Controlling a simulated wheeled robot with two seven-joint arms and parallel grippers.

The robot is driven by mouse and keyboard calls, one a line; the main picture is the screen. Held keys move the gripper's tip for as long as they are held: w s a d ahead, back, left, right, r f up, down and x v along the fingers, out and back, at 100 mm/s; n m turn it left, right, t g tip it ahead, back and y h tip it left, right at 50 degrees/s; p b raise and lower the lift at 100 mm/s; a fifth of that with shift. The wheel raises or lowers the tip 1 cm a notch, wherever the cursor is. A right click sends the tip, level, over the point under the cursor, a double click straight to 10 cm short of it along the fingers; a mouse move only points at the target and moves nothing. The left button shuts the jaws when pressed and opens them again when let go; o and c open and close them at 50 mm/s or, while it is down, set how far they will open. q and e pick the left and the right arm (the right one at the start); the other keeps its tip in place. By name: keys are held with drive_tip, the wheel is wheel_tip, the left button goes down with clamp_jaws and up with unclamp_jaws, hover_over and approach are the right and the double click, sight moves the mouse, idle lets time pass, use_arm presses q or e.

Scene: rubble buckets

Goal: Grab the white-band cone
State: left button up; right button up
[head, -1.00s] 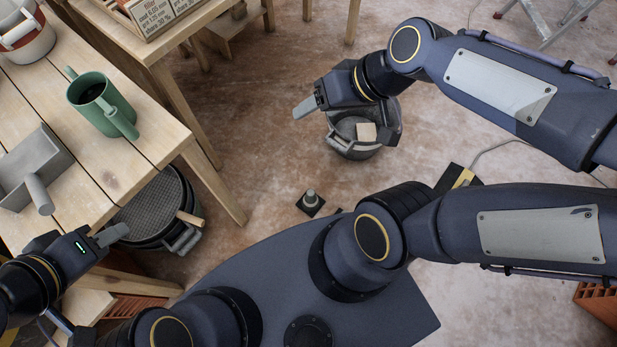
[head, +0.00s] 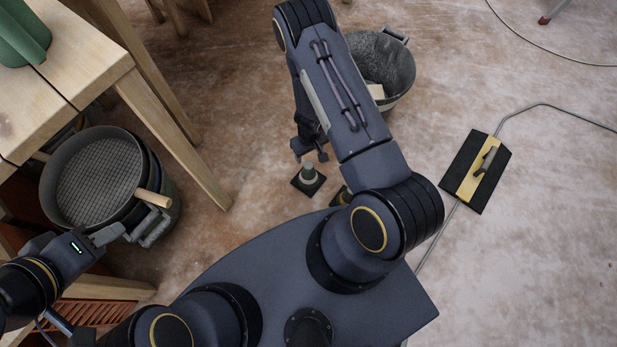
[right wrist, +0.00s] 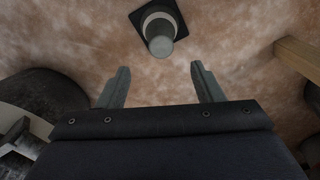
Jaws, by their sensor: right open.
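The white-band cone (head: 308,176) stands upright on the floor on a dark square base, in front of my base. In the right wrist view the cone (right wrist: 159,32) shows its grey tip and a pale band, just beyond the fingertips. My right gripper (right wrist: 157,72) is open, with nothing between its fingers, and points towards the cone without touching it. In the head view the right gripper (head: 311,152) is beside and above the cone, partly hidden by my forearm. My left gripper (head: 112,236) is near the sieve at the left; its jaw gap is unclear.
A grey bucket (head: 392,72) with a pale block inside stands behind my right arm. A round sieve (head: 92,185) sits on a bucket beside the wooden table (head: 40,115). A dark object with yellow (head: 342,196) is partly hidden near the cone.

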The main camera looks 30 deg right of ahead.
sight(308, 165)
wheel_tip(308, 165, down, 9)
drive_tip(key=b, duration=0.3)
drive_tip(key=shift+s+a+b, duration=0.1)
drive_tip(key=shift+a+b, duration=0.05)
drive_tip(key=shift+b, duration=0.2)
clamp_jaws()
